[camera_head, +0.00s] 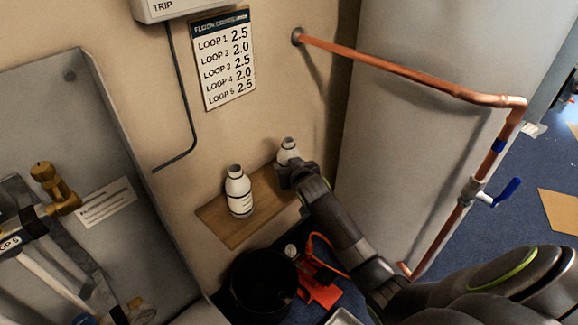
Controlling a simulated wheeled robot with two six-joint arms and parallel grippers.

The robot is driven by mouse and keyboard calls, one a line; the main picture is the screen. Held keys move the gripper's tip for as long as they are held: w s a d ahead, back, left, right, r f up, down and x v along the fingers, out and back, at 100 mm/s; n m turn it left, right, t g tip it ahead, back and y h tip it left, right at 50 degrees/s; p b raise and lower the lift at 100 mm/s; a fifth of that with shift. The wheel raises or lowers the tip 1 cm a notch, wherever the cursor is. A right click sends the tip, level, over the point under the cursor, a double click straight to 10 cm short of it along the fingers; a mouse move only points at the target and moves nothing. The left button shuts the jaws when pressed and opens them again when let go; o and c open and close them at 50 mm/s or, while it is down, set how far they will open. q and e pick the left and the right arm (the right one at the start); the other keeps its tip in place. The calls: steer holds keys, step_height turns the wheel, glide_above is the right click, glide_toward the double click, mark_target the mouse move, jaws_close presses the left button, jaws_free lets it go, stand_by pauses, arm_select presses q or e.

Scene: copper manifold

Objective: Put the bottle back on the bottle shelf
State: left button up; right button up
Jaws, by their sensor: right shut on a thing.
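The bottle shelf (223,223) is a small wooden board on the beige wall. One white bottle with a dark cap (238,192) stands upright on its left part. A second white bottle (288,148) is at the shelf's back right end, and my right gripper (287,170) is shut on it. The gripper hides this bottle's lower part, so I cannot tell whether its base touches the shelf. My left gripper is not in view.
A grey manifold cabinet with brass fittings (45,185) is at the left. A copper pipe (420,80) with a blue-handled valve (505,192) runs along the right. A black bucket (262,285) and orange tool (318,285) lie below the shelf.

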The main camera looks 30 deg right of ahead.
steer(key=o, duration=1.1)
steer(key=shift+f, duration=0.15)
steer(key=shift+c, duration=0.2)
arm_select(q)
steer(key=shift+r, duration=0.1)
arm_select(e)
steer(key=shift+r, duration=0.2)
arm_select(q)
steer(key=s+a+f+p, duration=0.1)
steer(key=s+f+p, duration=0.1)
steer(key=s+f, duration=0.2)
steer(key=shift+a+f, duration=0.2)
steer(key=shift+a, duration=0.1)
arm_select(e)
steer(key=v, duration=1.2)
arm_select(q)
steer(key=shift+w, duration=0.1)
arm_select(e)
steer(key=shift+f, duration=0.15)
